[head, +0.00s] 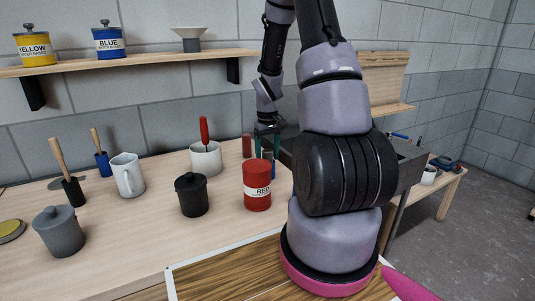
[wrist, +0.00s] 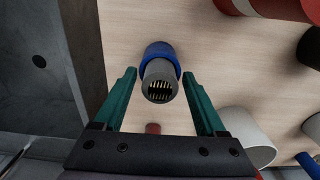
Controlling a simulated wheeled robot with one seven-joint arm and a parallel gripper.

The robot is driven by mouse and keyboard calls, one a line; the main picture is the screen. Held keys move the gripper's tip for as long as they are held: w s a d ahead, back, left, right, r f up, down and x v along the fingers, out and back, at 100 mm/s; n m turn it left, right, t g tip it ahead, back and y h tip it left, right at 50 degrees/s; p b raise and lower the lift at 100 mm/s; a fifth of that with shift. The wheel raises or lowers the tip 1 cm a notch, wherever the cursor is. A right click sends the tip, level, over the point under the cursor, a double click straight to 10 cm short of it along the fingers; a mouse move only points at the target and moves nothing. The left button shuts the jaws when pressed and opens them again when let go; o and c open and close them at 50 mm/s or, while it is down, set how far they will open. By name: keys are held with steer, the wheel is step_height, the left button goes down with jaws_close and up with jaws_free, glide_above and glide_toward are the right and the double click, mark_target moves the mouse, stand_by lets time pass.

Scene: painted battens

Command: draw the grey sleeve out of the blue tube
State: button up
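The blue tube (wrist: 161,50) stands on the wooden bench in the wrist view, seen from its end. The grey sleeve (wrist: 159,72) sticks out of it towards the camera, with pale bristle-like tips inside its dark opening. My gripper (wrist: 159,74) is open, with one green finger on each side of the sleeve and a visible gap to each. In the head view my gripper (head: 267,143) points down over the bench behind the red can. A small part of the blue tube (head: 269,160) shows there; the sleeve is hard to make out.
The red can (head: 257,186) stands close in front of the tube. A white pot (head: 206,158) with a red handle and a small red cylinder (head: 247,146) are to the left. A grey trough (wrist: 45,60) lies close on the left in the wrist view.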

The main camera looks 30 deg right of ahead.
steer(key=c, duration=0.5)
steer(key=o, duration=0.9)
steer(key=shift+c, duration=0.2)
